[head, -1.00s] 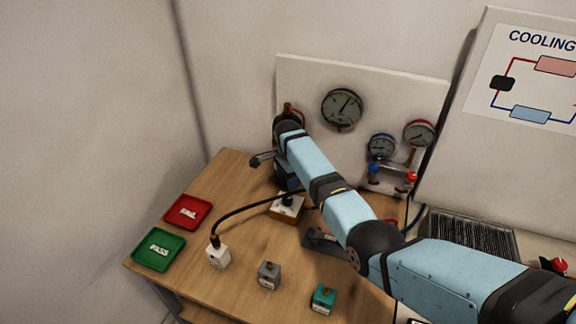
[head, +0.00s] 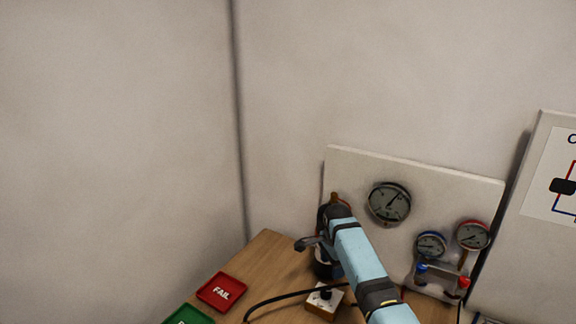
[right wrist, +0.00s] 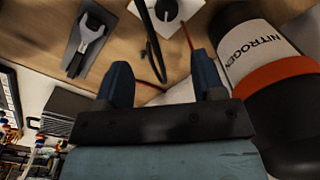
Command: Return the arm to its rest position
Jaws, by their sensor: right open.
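My right arm, light blue with dark joints, reaches up from the bottom of the head view toward the gauge panel. Its right gripper (head: 308,243) is at the far end, above the table beside a dark cylinder, and partly hidden by the wrist. In the right wrist view the two dark blue fingers of the right gripper (right wrist: 163,82) are apart with nothing held between them. The nitrogen cylinder (right wrist: 268,45), with a white label and orange band, lies close to the right finger in that view. My left gripper is not in view.
The gauge panel (head: 345,165) with gauges stands behind the arm. A red FAIL tray (head: 221,292) and a green PASS tray (head: 188,316) sit at the table's left. A block with a black cable (head: 323,301) is near the arm. A wrench (right wrist: 90,38) shows in the wrist view.

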